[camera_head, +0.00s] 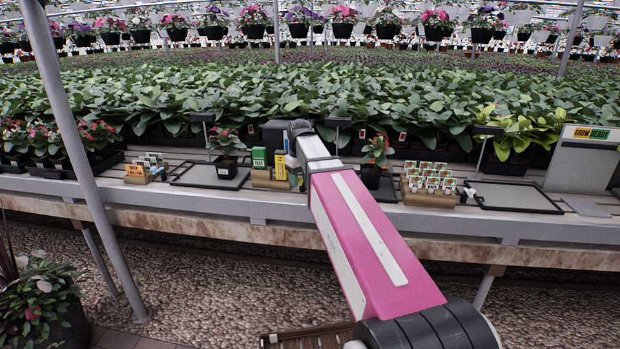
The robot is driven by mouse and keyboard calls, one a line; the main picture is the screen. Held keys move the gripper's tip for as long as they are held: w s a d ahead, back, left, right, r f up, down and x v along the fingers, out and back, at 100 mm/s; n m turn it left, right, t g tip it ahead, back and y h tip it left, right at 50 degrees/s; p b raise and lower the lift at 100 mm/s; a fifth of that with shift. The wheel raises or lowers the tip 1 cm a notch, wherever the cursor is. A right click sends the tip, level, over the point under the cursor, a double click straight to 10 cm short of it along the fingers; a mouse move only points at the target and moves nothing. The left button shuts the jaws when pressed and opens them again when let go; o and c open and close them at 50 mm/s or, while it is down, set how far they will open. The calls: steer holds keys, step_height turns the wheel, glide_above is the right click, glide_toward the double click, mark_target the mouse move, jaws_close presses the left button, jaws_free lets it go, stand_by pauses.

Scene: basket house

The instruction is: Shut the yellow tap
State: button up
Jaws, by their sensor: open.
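My pink and white arm reaches over the bench, and my gripper (295,178) is at its far end, small and partly hidden by my own arm. It is open, low over the bench, close to the right side of a narrow yellow upright piece (280,164) with dark marks. I cannot tell whether this piece belongs to the yellow tap. No tap handle can be made out clearly. A green and white box (259,157) marked TEST stands just left of the yellow piece, above a tan roll-like base (268,180).
A potted plant (227,144) stands left of the box, and another (376,153) right of my gripper. Small packets (430,178) and black trays (512,197) lie further right. A grey post (88,165) rises at left. Dense leafy plants (400,108) fill the back.

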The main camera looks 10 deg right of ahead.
steer(key=shift+r, duration=3.45)
